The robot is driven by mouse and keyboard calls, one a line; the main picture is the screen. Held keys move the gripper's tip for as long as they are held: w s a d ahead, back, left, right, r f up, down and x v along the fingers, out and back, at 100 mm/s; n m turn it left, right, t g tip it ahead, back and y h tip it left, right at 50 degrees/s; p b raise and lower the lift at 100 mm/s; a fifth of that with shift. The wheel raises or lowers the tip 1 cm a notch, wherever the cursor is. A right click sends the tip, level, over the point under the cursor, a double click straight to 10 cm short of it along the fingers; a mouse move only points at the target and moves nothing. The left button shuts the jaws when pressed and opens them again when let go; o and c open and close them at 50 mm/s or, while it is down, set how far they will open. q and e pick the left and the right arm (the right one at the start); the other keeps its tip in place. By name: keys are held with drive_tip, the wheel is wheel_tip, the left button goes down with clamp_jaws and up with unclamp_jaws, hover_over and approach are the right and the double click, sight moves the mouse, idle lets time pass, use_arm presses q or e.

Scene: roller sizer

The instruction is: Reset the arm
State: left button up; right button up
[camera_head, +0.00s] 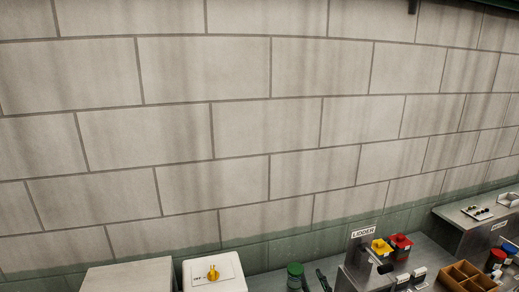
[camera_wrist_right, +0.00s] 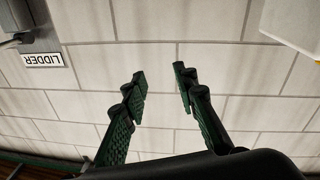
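My right gripper (camera_head: 314,280) shows only in part at the bottom edge of the head view, as dark green fingers between a green-lidded jar (camera_head: 295,270) and the LIDDER station (camera_head: 362,232). In the right wrist view its two green ridged fingers (camera_wrist_right: 160,76) stand apart with nothing between them, and the block wall shows through the gap. The LIDDER sign (camera_wrist_right: 43,60) appears upside down at the left there. My left gripper and arm are not in the head view.
A white box with a yellow knob (camera_head: 213,274) and a grey box (camera_head: 128,275) stand left. Right are yellow (camera_head: 381,247) and red (camera_head: 400,241) containers, a wooden divided tray (camera_head: 465,277) and a grey stand (camera_head: 470,226). The block wall (camera_head: 240,130) fills the background.

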drive_tip(key=s+d+f+m+g+h, duration=0.1)
drive_tip(key=s+d+f+g, duration=0.2)
drive_tip(key=s+d+f, duration=0.35)
drive_tip(key=s+d+f+m+g+h, duration=0.1)
drive_tip(key=s+d+f+g+h, duration=0.15)
drive_tip(key=f, duration=0.75)
drive_tip(key=s+d+f+m+g+h, duration=0.1)
drive_tip(key=s+d+f+m+g, duration=0.15)
drive_tip(key=s+d+f, duration=0.45)
drive_tip(key=s+d+f+g, duration=0.1)
drive_tip(key=s+f+g, duration=0.4)
drive_tip(key=s, duration=0.6)
drive_tip(key=s+d+f+g, duration=0.2)
drive_tip(key=s+f, duration=0.5)
drive_tip(key=s, duration=0.4)
wheel_tip(320, 180, down, 34)
drive_tip(key=a+g+b, duration=0.1)
drive_tip(key=a+b, duration=0.1)
drive_tip(key=b, duration=0.3)
drive_tip(key=s+f+n+g+y+b, duration=0.1)
drive_tip(key=s+f+b, duration=0.4)
drive_tip(key=s+f, duration=1.6)
wheel_tip(320, 180, down, 3)
drive_tip(key=shift+d+r+g, duration=0.15)
drive_tip(key=shift+g, duration=0.35)
